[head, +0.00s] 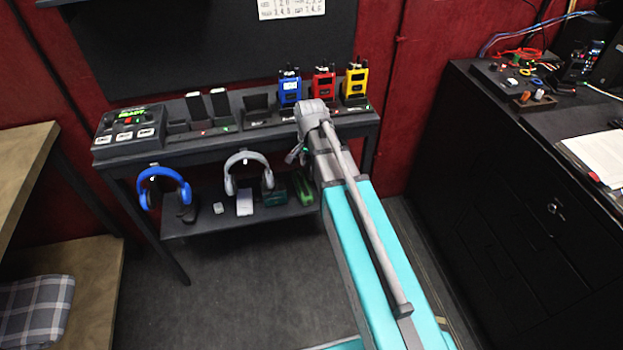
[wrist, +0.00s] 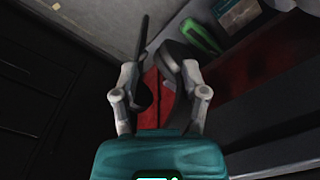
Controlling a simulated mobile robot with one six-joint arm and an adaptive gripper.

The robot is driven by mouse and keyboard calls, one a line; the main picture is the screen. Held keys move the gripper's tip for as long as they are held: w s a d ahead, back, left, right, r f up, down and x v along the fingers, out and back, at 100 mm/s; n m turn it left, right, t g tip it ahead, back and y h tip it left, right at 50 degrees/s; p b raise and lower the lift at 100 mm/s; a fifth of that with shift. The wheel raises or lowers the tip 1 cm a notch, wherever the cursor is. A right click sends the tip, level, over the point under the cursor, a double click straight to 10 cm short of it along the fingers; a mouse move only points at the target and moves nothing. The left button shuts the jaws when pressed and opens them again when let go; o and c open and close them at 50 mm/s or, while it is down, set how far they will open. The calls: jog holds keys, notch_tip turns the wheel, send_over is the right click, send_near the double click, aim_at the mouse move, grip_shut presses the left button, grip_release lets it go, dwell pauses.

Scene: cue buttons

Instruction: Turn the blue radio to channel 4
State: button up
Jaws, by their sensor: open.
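The blue radio (head: 289,88) stands upright in a charging dock at the back of the black table, left of the red radio (head: 323,84) and the yellow radio (head: 355,83). Its channel knob is too small to read in the head view. My arm reaches toward the table from the lower right. In the head view my gripper is mostly hidden by the arm's end near the table's front edge. In the wrist view my gripper (wrist: 158,85) is open, with nothing between its fingers. No radio shows in the wrist view.
The black table (head: 200,142) also holds a button box (head: 130,127) with a green display and several docks. Blue headphones (head: 163,186) and grey headphones (head: 248,172) hang from its front edge above a lower shelf. A black cabinet (head: 500,190) stands at right. Floor in front is clear.

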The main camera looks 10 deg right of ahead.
jog(key=shift+s+f+n+b, duration=0.25)
jog(key=shift+s+f+b, duration=0.1)
jog(key=shift+f+b, duration=0.4)
jog(key=shift+s+f+n+b, duration=0.3)
jog(key=shift+f+b, duration=0.2)
jog(key=shift+f, duration=0.35)
jog(key=shift+s, duration=0.1)
jog(key=s+n, duration=0.8)
jog(key=s, duration=0.4)
notch_tip(320, 180, up, 13)
jog(key=p, duration=1.3)
jog(key=shift+w+r, duration=0.15)
jog(key=shift+w, duration=0.3)
